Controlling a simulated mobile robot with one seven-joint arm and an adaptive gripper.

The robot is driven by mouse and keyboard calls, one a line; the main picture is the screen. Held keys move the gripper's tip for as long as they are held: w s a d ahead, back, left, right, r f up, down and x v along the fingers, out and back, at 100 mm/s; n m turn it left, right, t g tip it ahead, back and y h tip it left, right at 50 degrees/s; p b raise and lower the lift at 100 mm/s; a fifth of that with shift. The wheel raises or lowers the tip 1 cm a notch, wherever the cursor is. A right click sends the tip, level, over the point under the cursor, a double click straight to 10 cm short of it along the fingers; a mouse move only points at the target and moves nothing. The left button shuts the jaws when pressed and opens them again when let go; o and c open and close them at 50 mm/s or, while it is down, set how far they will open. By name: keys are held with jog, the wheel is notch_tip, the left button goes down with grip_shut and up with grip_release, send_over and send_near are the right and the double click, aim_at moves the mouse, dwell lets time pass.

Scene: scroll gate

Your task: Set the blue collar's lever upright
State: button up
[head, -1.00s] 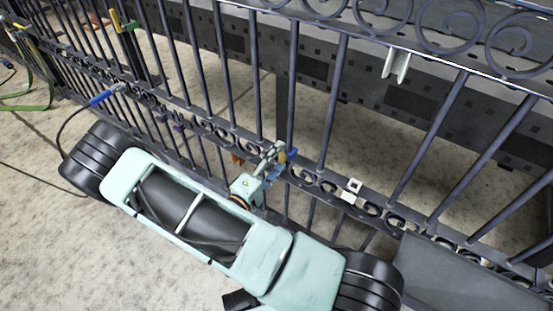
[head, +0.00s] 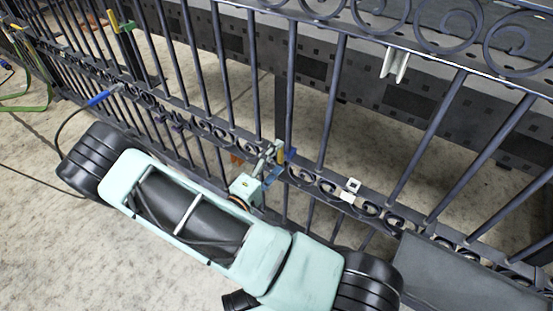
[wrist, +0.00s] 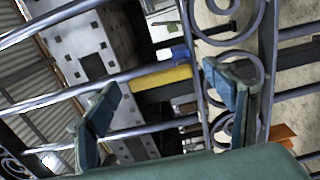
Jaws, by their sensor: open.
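A small blue part (head: 290,154) with a yellow piece (head: 281,153) beside it sits at a gate bar by the scrollwork in the head view; it looks like the blue collar and its lever. In the wrist view the yellow piece (wrist: 162,77) lies across the space between my fingers, with the blue part (wrist: 180,53) at its upper right end. I cannot tell the lever's true angle. My gripper (head: 273,166) is at this spot, partly hidden by its own links. In the wrist view my gripper (wrist: 165,88) is open, with one finger either side of the yellow piece; contact is unclear.
Iron gate bars and a scroll band (head: 325,186) surround my gripper closely. A white fitting (head: 350,190) is on the band to the right. A blue-handled piece (head: 99,98) and a yellow-green fitting (head: 122,27) are at left. An orange piece (wrist: 284,137) is near the right finger.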

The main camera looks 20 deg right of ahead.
jog(key=v, duration=1.2)
jog(key=shift+s, duration=0.1)
